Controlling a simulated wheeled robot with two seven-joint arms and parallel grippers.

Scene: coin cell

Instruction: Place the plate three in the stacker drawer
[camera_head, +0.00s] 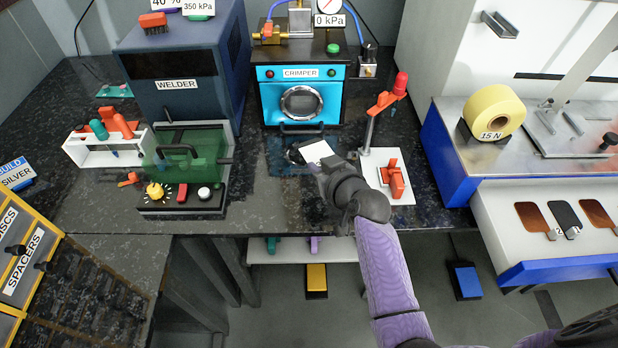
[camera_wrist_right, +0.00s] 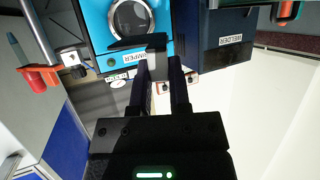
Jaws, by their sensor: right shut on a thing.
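My right gripper (camera_head: 300,153) is over the dark bench in front of the crimper (camera_head: 283,90). In the wrist view its two fingers (camera_wrist_right: 160,62) are shut on a small dark grey piece (camera_wrist_right: 157,42); I cannot tell which plate or part it is. A white square (camera_head: 317,151) shows at the gripper in the head view. The open white drawer (camera_head: 490,232) at the right holds a copper plate (camera_head: 530,217), a dark plate (camera_head: 565,218) and another copper plate (camera_head: 598,214), side by side. My left gripper is out of view.
The welder (camera_head: 177,85) and its green-covered front stand at the left. A post with a red top (camera_head: 400,84) on a white base (camera_head: 400,180) stands between gripper and drawer. A yellow roll (camera_head: 494,112) sits above the drawer. Spacer trays (camera_head: 25,260) are lower left.

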